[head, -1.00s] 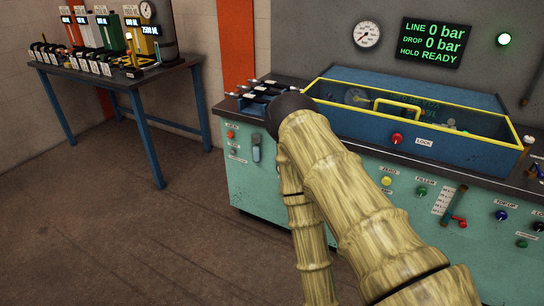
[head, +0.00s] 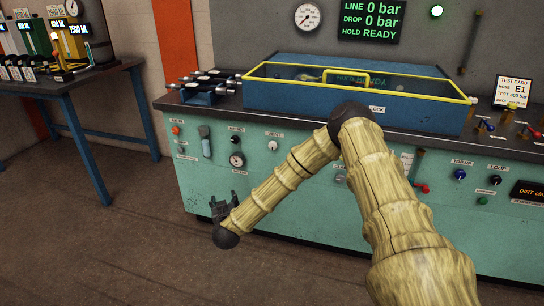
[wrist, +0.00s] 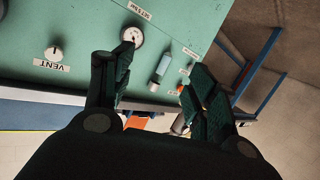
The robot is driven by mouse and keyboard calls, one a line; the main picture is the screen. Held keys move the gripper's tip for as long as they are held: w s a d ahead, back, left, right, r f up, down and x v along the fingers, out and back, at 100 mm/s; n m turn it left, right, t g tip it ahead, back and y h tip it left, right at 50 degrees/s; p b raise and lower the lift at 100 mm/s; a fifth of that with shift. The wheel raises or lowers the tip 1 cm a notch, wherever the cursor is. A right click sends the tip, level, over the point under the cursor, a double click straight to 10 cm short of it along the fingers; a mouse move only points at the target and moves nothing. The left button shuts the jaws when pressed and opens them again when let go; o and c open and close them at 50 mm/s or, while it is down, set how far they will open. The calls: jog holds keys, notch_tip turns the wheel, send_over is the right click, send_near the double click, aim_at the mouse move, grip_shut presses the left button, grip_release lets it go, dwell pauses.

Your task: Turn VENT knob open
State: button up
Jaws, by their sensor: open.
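The VENT knob (head: 272,146) is a small white knob on the green front panel of the bench, under its white VENT label. My gripper (head: 222,203) is low in front of the panel, left of and below the knob. In the wrist view my gripper (wrist: 160,80) is open with nothing between its dark fingers. The fingers are apart from the knob, and one finger overlaps a round gauge (wrist: 131,36).
The bench (head: 215,178) carries a blue, yellow-edged box (head: 360,102). The gauge (head: 237,160) and a clear cylinder (head: 206,141) are left of the VENT knob. A display (head: 370,20) reads 0 bar. A side table (head: 90,80) stands left; open floor lies in front.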

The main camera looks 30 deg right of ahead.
jog(key=w+d+r+m+h+b, duration=0.1)
jog(key=w+d+r+h, duration=0.1)
jog(key=d, duration=0.3)
jog(key=w+d+r+m+h+b, duration=0.1)
jog(key=w+d+r+h, duration=0.1)
jog(key=d, duration=0.4)
jog(key=m+g+h+b, duration=0.2)
jog(key=m+h, duration=0.1)
jog(key=h, duration=0.1)
send_near(272, 145)
jog(key=b+x, duration=0.1)
jog(key=x, duration=0.9)
jog(key=shift+f, duration=0.15)
jog(key=c, duration=1)
